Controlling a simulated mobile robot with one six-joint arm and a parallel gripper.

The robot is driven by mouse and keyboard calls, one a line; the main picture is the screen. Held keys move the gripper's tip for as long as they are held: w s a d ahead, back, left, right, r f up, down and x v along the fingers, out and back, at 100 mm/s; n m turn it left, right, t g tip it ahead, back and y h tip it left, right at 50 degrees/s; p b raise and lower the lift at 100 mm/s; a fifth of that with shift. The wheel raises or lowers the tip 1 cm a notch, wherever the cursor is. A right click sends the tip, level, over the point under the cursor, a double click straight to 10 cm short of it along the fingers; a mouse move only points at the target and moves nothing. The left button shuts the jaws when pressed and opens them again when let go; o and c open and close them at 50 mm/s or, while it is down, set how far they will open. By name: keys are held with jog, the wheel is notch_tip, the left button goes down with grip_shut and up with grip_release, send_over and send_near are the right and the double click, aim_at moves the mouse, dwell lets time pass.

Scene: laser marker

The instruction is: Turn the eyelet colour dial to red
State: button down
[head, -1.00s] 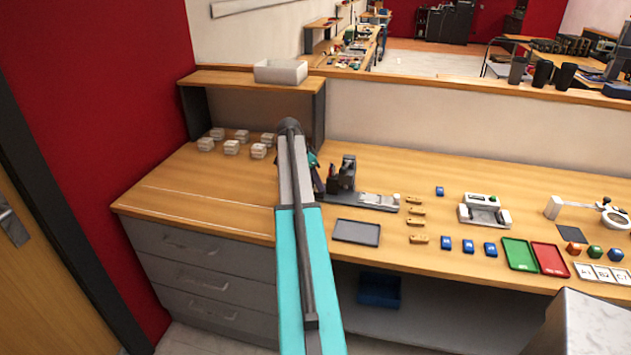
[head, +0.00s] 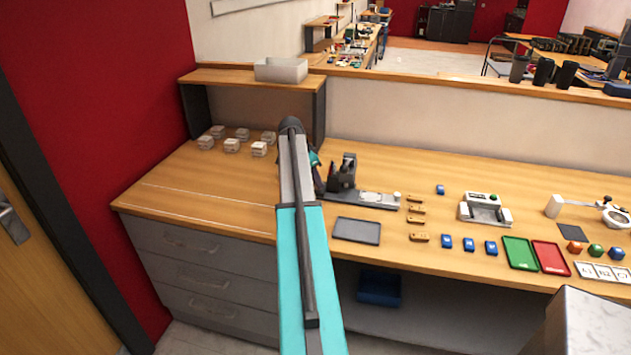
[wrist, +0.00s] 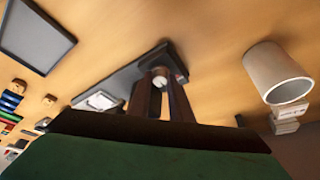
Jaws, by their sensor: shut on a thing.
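The dark marker device (head: 343,172) stands on the bench, with a long grey base reaching right to a small white knob (head: 396,195). In the wrist view the two dark fingers of my gripper (wrist: 164,88) point at the dark base (wrist: 125,78) and close around a small round pale dial (wrist: 160,80). The fingers hide most of the dial. Its colour setting cannot be read.
A flat grey tray (head: 357,231) lies in front of the device, with brass pieces (head: 418,237) to its right. A pale cup (wrist: 277,76) stands right of the fingers in the wrist view. Several white block stacks (head: 231,146) sit at the back left. The front left bench is clear.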

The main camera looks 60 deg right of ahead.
jog(key=n, duration=0.1)
jog(key=n+t+b, duration=0.1)
jog(key=n, duration=0.1)
jog(key=shift+s+n+h, duration=0.25)
jog(key=shift+n+h, duration=0.05)
jog(key=shift+s+n+t+b, duration=0.15)
jog(key=shift+n+t, duration=0.4)
jog(key=shift+n, duration=0.6)
jog(key=shift+n+t+b, duration=0.25)
jog(key=shift+n+t, duration=0.3)
jog(key=shift+n, duration=0.6)
jog(key=c, duration=1.6)
grip_release()
jog(key=shift+m, duration=0.3)
